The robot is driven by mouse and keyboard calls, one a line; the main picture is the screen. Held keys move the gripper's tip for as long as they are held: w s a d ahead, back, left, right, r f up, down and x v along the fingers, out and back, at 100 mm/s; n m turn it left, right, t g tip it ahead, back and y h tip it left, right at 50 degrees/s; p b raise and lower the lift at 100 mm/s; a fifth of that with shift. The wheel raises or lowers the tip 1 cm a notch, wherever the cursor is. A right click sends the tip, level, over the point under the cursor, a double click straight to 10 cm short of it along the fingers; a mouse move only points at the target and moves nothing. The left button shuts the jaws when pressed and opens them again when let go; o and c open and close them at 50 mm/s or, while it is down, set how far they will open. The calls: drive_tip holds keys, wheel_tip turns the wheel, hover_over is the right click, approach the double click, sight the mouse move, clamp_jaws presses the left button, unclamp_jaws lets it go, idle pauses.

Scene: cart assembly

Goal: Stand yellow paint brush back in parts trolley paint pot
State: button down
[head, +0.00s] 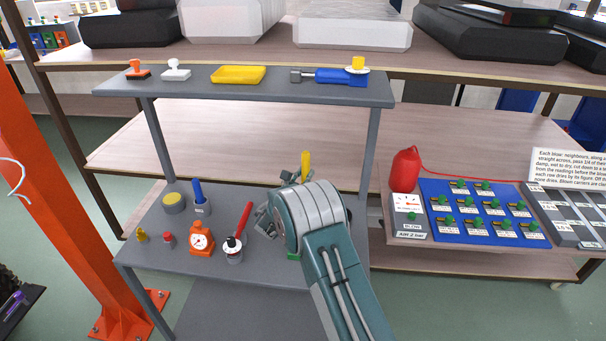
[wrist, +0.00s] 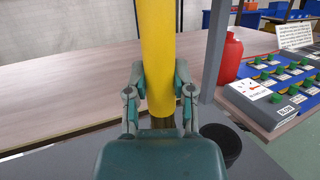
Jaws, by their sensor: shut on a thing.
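The yellow paint brush (head: 306,160) stands roughly upright at my gripper (head: 284,192), above the lower shelf of the grey trolley (head: 150,247). In the wrist view the yellow handle (wrist: 160,45) runs up between the two fingers of my gripper (wrist: 160,95), which are shut on it. Its lower end is hidden by the gripper body. A dark round pot (wrist: 220,145) stands on the grey surface just right of my gripper in the wrist view, apart from the brush. In the head view my arm hides that spot.
The trolley's upper shelf (head: 200,85) overhangs behind. A valve board (head: 480,212) lies right.

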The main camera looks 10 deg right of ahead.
drive_tip(key=shift+f, duration=0.6)
drive_tip(key=shift+a+f, duration=0.2)
drive_tip(key=shift+f, duration=2.05)
drive_tip(key=shift+a+f, duration=0.25)
drive_tip(key=shift+f, duration=0.9)
drive_tip(key=shift+d+f, duration=0.1)
drive_tip(key=shift+f, duration=1.45)
drive_tip(key=shift+c, duration=2)
unclamp_jaws()
